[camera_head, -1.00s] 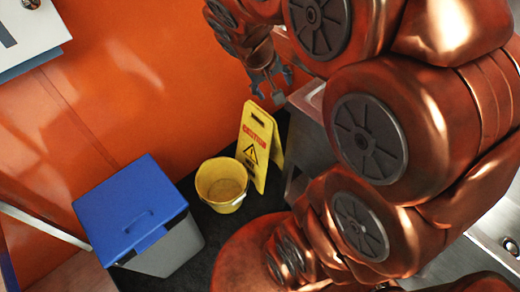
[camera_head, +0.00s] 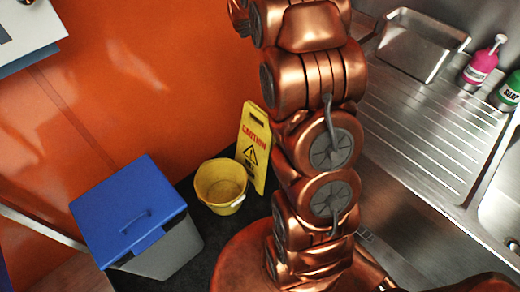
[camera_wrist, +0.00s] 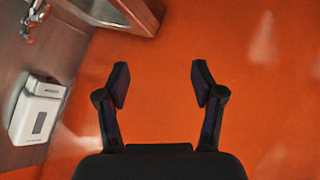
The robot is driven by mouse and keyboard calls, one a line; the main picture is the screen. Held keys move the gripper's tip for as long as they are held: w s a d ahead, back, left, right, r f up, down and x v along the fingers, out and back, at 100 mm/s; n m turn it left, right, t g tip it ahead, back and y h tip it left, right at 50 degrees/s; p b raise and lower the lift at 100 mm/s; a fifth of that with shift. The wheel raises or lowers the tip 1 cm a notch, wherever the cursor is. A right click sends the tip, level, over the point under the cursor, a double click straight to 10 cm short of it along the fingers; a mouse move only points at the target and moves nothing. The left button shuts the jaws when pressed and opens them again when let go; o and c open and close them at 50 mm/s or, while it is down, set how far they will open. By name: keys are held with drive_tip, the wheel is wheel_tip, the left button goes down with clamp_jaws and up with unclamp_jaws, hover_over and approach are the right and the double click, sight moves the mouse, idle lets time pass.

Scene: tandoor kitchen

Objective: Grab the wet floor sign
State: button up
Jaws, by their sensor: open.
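The yellow wet floor sign (camera_head: 254,148) stands on the dark floor in the head view, with red CAUTION lettering and a black triangle. Its right edge is close to my copper arm in the picture. A yellow bucket (camera_head: 221,186) stands just left of it, overlapping its lower part in the picture. My gripper (camera_wrist: 160,84) is open and empty in the wrist view, with the orange wall behind its fingers. The sign is not in the wrist view. The fingers are out of sight in the head view.
A grey bin with a blue lid (camera_head: 130,210) stands left of the bucket. A steel sink counter (camera_head: 420,130) lies to the right, with a metal tray (camera_head: 420,45), a pink bottle (camera_head: 480,68) and a green bottle (camera_head: 508,92). The wrist view shows a white box (camera_wrist: 38,110) at left.

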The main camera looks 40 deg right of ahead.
drive_tip(key=w+d+f+n+y, duration=0.1)
drive_tip(key=w+f+y, duration=0.1)
drive_tip(key=w+f, duration=0.3)
drive_tip(key=n+g+y+b, duration=0.2)
drive_tip(key=g+y, duration=0.2)
drive_tip(key=y, duration=0.1)
hover_over(260, 113)
drive_tip(key=s+d, duration=0.1)
wheel_tip(260, 113, down, 31)
drive_tip(key=shift+f, duration=0.15)
drive_tip(key=shift+p+x, duration=0.75)
drive_tip(key=shift+x, duration=3.05)
drive_tip(key=shift+d+f+p, duration=0.1)
drive_tip(key=shift+f+p, duration=0.2)
drive_tip(key=shift+p, duration=0.4)
clamp_jaws()
